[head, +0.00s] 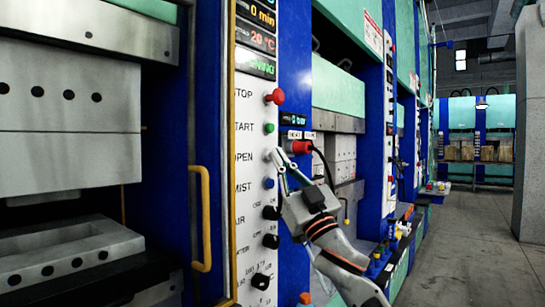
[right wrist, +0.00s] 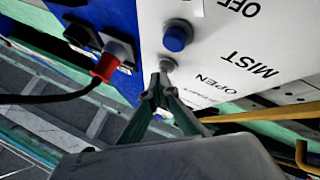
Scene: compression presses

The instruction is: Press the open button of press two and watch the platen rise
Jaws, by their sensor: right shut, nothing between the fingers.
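The white control panel (head: 255,200) carries a grey OPEN button (head: 267,156) between the green START button (head: 269,128) and the blue MIST button (head: 268,183). My right gripper (head: 279,157) is shut and empty, its fingertips at the OPEN button. In the right wrist view, the fingertips (right wrist: 160,84) are just below the grey OPEN button (right wrist: 168,64); I cannot tell whether they touch. The green display (head: 263,66) partly reads "NING". The press at left has an upper block (head: 65,155) above a lower block (head: 90,240), with a gap between. My left gripper is out of view.
A red STOP button (head: 276,96) is above START. A red plug (head: 300,147) with a black cable (head: 327,168) is right of the gripper. A yellow handle (head: 205,225) is left of the panel. More presses stand behind; the grey floor (head: 465,255) at right is clear.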

